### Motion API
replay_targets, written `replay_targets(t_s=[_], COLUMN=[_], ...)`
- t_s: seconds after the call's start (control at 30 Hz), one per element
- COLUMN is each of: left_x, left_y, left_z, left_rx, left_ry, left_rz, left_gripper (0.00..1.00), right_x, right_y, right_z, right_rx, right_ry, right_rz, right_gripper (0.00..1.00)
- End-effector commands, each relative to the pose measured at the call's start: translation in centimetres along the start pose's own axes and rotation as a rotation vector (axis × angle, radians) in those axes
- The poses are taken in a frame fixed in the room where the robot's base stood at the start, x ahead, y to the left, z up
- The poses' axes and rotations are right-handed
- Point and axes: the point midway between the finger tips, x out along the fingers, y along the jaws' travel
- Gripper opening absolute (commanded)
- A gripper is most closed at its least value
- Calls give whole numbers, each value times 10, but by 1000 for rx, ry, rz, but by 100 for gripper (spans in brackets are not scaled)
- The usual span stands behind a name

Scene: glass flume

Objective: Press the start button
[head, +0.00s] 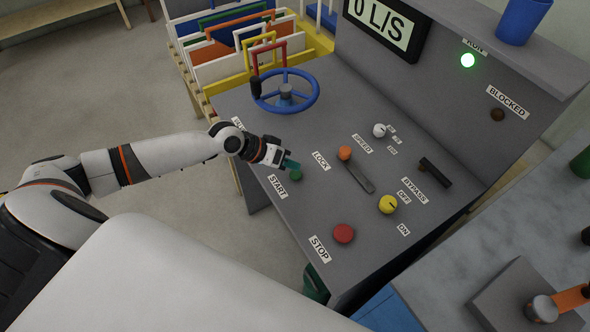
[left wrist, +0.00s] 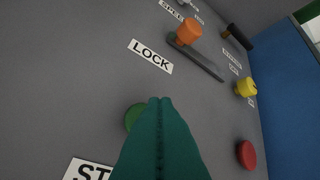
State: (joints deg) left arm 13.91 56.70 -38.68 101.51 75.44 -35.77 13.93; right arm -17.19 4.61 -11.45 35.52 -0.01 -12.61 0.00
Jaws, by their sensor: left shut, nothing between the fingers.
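The green start button (head: 296,175) sits on the grey sloping control panel (head: 330,220), beside the START label (head: 278,186). My left gripper (head: 291,164) is shut and empty, its teal fingertips at the button's upper left edge in the head view. In the left wrist view the closed fingers (left wrist: 160,103) partly cover the green button (left wrist: 133,115), which shows to their left. I cannot tell whether the fingertips touch it. The RUN lamp (head: 467,60) glows green and the display (head: 384,22) reads 0 L/S. My right gripper is not in view.
A red stop button (head: 344,233), yellow knob (head: 388,204), orange-knobbed lever (head: 357,176), black bypass handle (head: 434,171) and white speed knob (head: 379,130) share the panel. A blue handwheel (head: 286,91) stands at its far left. The BLOCKED lamp (head: 497,115) is dark.

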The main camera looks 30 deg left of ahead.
Motion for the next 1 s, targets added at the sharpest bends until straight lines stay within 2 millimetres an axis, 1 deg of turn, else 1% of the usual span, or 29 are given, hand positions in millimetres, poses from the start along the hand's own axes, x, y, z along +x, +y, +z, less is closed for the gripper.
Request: replay_targets(t_s=[0.17, 0.27, 0.8, 0.9, 1.0], left_x=[0, -2, -39, -42, -42], left_y=[0, -1, -28, -31, -31], left_z=[0, 1, 28, 31, 30], left_rx=[0, 0, 0, 0, 0], left_ry=[0, 0, -1, 0, 0], left_rz=[0, 0, -1, -1, -1], left_gripper=[0, 0, 0, 0, 0], right_x=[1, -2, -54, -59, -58], right_y=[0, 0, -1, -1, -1], right_z=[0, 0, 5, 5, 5], right_rx=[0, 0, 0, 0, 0], right_ry=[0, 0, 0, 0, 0], right_rz=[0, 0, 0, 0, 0], right_gripper=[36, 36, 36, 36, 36])
